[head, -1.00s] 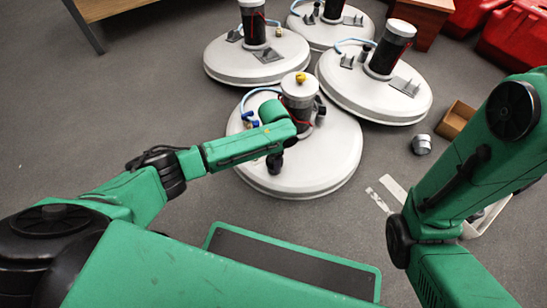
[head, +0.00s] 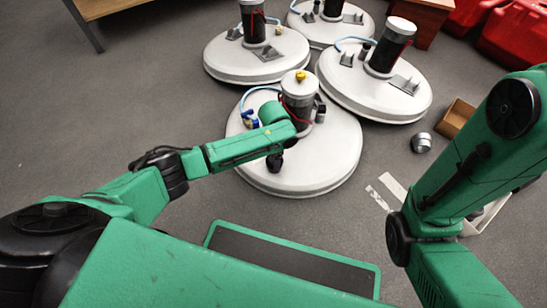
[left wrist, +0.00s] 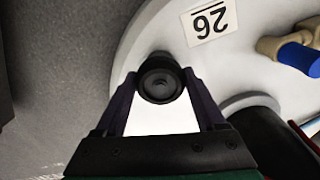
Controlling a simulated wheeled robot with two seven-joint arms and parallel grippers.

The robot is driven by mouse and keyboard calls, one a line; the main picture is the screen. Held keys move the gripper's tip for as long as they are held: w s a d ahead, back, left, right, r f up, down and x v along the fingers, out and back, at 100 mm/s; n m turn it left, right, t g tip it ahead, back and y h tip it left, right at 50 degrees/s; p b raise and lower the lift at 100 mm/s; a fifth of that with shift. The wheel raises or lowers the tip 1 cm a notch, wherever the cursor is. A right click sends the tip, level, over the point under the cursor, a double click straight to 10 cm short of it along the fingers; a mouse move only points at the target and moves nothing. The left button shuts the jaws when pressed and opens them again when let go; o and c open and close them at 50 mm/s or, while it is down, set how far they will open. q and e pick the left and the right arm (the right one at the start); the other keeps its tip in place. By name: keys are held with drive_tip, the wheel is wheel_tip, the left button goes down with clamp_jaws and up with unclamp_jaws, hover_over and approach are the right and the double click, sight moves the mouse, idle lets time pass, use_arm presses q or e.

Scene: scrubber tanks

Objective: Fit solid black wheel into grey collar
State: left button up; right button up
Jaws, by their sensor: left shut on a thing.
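The solid black wheel (left wrist: 161,79) is held between the two fingertips of my left gripper (left wrist: 160,88) in the left wrist view. It hangs over the white domed top of the nearest scrubber tank (left wrist: 150,45), close to its rim. In the head view my left gripper (head: 275,163) is a small dark shape over the front of that tank (head: 320,165), partly hidden by my forearm. I cannot make out the grey collar in either view. My right arm is at the right of the head view, but its gripper is not in view.
The nearest tank carries a dark upright cylinder with a grey cap (head: 298,88), a blue valve (head: 251,124) and a "26" label (left wrist: 210,20). Several similar tanks stand behind it. A cardboard box (head: 455,118) and a silver can (head: 421,143) lie to the right. Floor at left is clear.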

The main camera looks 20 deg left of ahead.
use_arm(q)
drive_tip(key=shift+f, duration=0.15)
drive_tip(key=o, duration=1.4)
drive_tip(key=shift+c, duration=0.2)
